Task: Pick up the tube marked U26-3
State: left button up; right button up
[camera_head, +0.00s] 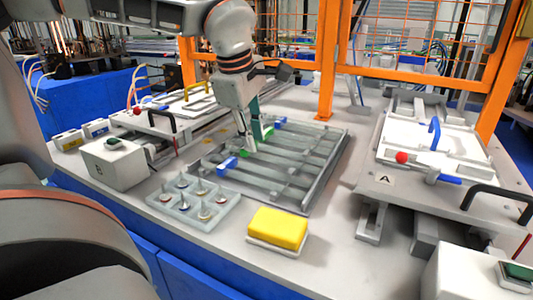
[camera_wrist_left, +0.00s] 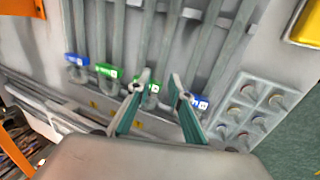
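Several long grey tubes lie side by side in a rack (camera_head: 318,190) on the table, with blue or green tags at one end. The writing on the tags is too small to read, so I cannot tell which is U26-3. My left gripper (camera_head: 251,145) points down at the tagged ends. In the left wrist view its two fingers (camera_wrist_left: 155,85) are apart, with a green tag (camera_wrist_left: 151,88) showing between them. A blue tag (camera_wrist_left: 200,103) lies to the right; another green tag (camera_wrist_left: 108,71) and a blue tag (camera_wrist_left: 75,59) lie to the left. My right gripper is out of view.
A pale tray of small round parts (camera_head: 166,207) sits in front of the rack. A yellow sponge (camera_head: 278,228) lies on a white base nearby. A white box marked B (camera_head: 118,165) stands left, and a fixture marked A (camera_head: 430,195) stands right. An orange fence (camera_head: 328,60) is behind.

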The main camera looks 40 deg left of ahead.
aim_at(256, 155)
pick_arm(q)
jog(key=x, duration=0.4)
jog(key=shift+s+b, duration=0.1)
jog(key=shift+b, duration=0.25)
jog(key=shift+f, duration=0.1)
jog(key=shift+c, duration=0.3)
grip_shut()
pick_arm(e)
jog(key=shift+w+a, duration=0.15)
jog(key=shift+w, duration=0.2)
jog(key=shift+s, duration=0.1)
pick_arm(q)
jog(key=shift+r, duration=0.2)
